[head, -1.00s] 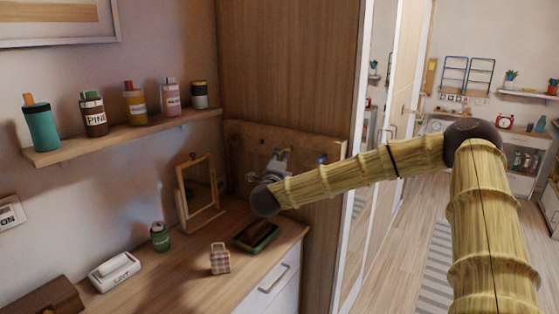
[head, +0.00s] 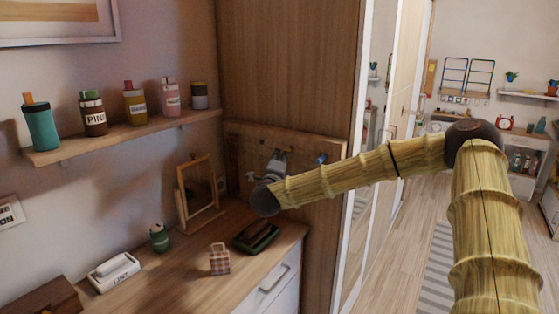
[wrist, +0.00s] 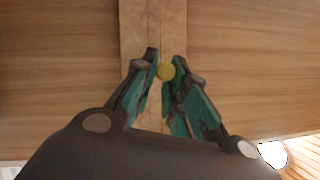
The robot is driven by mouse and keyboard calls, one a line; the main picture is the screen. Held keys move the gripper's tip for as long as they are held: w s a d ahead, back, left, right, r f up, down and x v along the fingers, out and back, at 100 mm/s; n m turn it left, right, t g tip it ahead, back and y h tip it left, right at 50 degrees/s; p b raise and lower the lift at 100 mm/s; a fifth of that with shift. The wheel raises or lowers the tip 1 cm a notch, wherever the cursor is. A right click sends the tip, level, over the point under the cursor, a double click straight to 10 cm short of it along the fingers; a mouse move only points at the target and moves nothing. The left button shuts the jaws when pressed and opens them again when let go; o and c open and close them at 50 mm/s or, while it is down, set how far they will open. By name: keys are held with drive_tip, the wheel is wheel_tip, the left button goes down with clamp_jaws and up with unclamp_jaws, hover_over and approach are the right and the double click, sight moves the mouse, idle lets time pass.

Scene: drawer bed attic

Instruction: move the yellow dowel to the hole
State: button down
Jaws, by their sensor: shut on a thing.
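The yellow dowel (wrist: 166,71) shows in the wrist view as a small round yellow end between my fingertips. My gripper (wrist: 165,74) is shut on it, with teal pads on both sides. Behind it is a wooden surface with a lighter vertical strip (wrist: 140,30). In the head view my gripper (head: 276,164) is in front of a wooden board (head: 240,140) at the back of the desk, partly hidden by my wrist. I cannot make out the dowel there. I cannot pick out the hole in either view.
A desk (head: 165,290) below holds a framed stand (head: 182,208), a green can (head: 159,238), a checkered bag (head: 220,259), a dark tray (head: 256,238) and a white box (head: 114,271). A shelf (head: 120,137) with several bottles is at left. A tall wooden panel (head: 290,60) rises behind.

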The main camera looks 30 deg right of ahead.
drive_tip(key=shift+w+d+b, duration=0.15)
drive_tip(key=shift+w+d, duration=0.15)
drive_tip(key=shift+d, duration=0.5)
drive_tip(key=shift+w+d+b, duration=0.1)
drive_tip(key=shift+w+d, duration=0.25)
drive_tip(key=shift+d, duration=0.5)
drive_tip(key=shift+w+d+b, duration=0.15)
drive_tip(key=shift+w+d, duration=0.15)
drive_tip(key=shift+d, duration=0.5)
idle(0.3)
drive_tip(key=c, duration=1.4)
unclamp_jaws()
drive_tip(key=shift+o, duration=0.2)
drive_tip(key=v, duration=1.2)
